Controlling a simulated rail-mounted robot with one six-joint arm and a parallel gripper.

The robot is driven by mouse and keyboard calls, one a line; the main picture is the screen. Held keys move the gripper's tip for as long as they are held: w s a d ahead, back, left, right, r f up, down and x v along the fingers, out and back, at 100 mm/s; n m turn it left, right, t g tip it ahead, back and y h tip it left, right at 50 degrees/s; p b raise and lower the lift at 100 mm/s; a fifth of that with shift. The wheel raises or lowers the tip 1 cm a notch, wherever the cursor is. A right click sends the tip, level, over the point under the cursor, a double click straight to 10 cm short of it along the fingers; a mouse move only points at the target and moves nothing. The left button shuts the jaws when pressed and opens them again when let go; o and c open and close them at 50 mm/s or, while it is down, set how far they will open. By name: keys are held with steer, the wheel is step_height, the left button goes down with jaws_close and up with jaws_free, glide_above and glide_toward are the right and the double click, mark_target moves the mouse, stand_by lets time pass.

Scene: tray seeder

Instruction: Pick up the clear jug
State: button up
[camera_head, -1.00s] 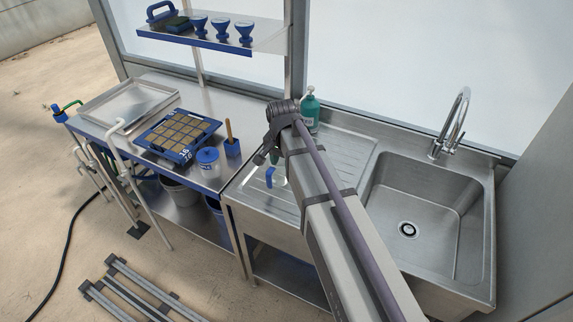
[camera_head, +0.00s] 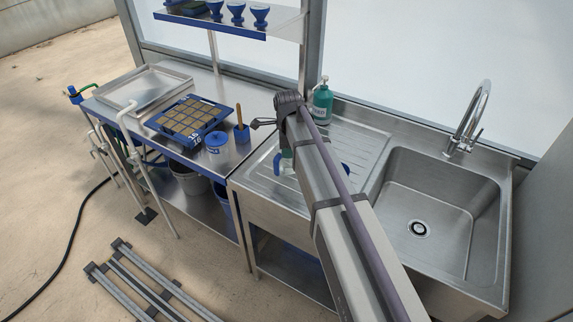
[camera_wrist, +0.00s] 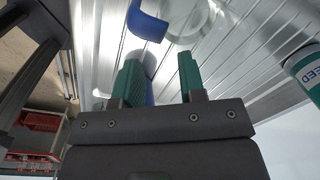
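The clear jug (camera_wrist: 203,22) stands on the ribbed steel drainboard and shows in part at the top of the wrist view, as a see-through round shape with blue parts (camera_wrist: 147,22). My gripper (camera_wrist: 160,80) has two green fingers spread apart with a gap between them. Another blue piece (camera_wrist: 149,92) shows in that gap, nearer the left finger; I cannot tell whether it touches. In the head view my arm hides most of the jug and gripper; a bit of blue (camera_head: 278,162) shows left of the arm.
A green bottle (camera_head: 322,103) stands at the back of the drainboard, also at the right of the wrist view (camera_wrist: 305,70). The sink (camera_head: 440,205) with its tap (camera_head: 472,120) is to the right.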

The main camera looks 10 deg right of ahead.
mark_target(288, 161)
steer(key=f+b, duration=0.5)
steer(key=shift+w+d+f, duration=0.2)
steer(key=shift+w, duration=0.05)
steer(key=shift+r, duration=0.25)
jaws_close()
